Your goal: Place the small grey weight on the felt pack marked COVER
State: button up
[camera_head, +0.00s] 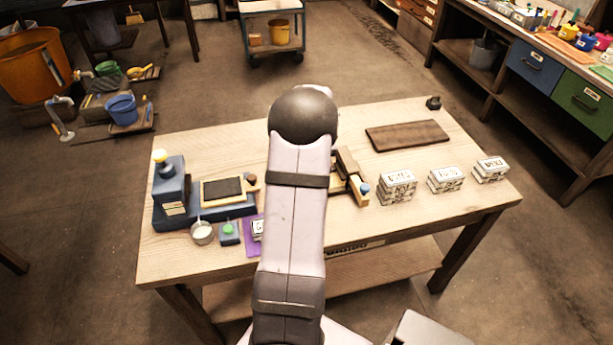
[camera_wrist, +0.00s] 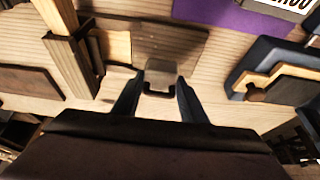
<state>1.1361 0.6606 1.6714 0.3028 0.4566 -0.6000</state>
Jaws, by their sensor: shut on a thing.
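My gripper (camera_wrist: 157,95) shows in the wrist view; in the head view my own arm hides it. Its dark jaws are shut on a small grey block (camera_wrist: 160,73), which looks like the small grey weight. It is over the table, with a brown square patch (camera_wrist: 170,42) beyond it. White lettered packs stand in stacks at the right of the table: a front stack (camera_head: 397,187), a middle one (camera_head: 445,180) and a far-right one (camera_head: 490,169). Another lettered pack (camera_head: 258,230) lies on a purple mat (camera_head: 250,242), partly behind my arm. I cannot read COVER on any of them.
A blue press (camera_head: 171,182) stands at the left, beside a framed dark panel (camera_head: 223,189) and a white-filled cup (camera_head: 203,232). A wooden fixture (camera_head: 347,164) stands right of my arm. A brown board (camera_head: 407,135) and a dark weight-like object (camera_head: 433,103) are at the back right.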

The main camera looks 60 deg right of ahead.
jog(key=shift+r+b, duration=0.35)
jog(key=shift+r, duration=2.35)
